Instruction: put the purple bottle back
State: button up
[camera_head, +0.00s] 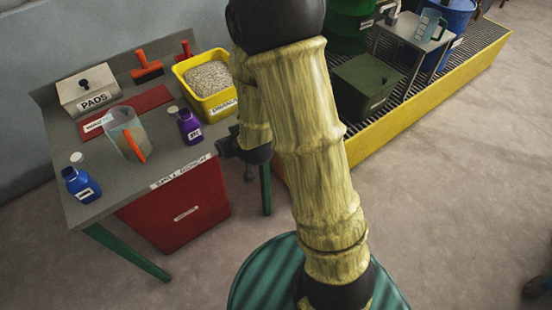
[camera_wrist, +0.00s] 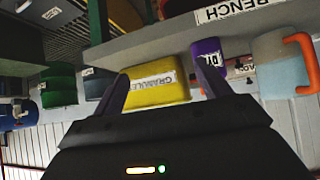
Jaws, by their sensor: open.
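The purple bottle (camera_head: 190,127) stands upright on the grey spill bench (camera_head: 160,165), near its front right part, with a white label on it. A small pale round thing (camera_head: 173,110) is just behind it; I cannot tell if it is a cap or a mark. My gripper (camera_head: 235,148) is off the bench's right front edge, to the right of the bottle and apart from it. In the wrist view my gripper (camera_wrist: 162,72) is open and empty. The purple bottle (camera_wrist: 205,48) shows there beyond the right finger, partly hidden by it.
A yellow granules bin (camera_head: 208,85) stands behind the bottle. A clear jug with an orange handle (camera_head: 124,132), a blue bottle (camera_head: 80,185), a red mat (camera_head: 140,104) and a pads box (camera_head: 90,90) are also on the bench. A yellow-edged grating (camera_head: 430,100) lies at right.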

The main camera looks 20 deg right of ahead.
jog(key=s+d+r+g, duration=0.3)
jog(key=s, duration=0.4)
jog(key=s+d+r+m+g+h, duration=0.1)
jog(key=s+d+r+g, duration=0.2)
jog(key=s, duration=0.5)
jog(key=shift+d+r+m+g, duration=0.2)
jog(key=shift+d+m+g, duration=0.1)
jog(key=shift+g, duration=0.2)
jog(key=shift+r, duration=0.1)
jog(key=w+p+v, duration=0.2)
jog(key=p+v, duration=0.8)
jog(key=p, duration=0.1)
jog(key=shift+a+r, duration=0.15)
jog(key=shift+r, duration=0.35)
jog(key=shift+w, duration=0.1)
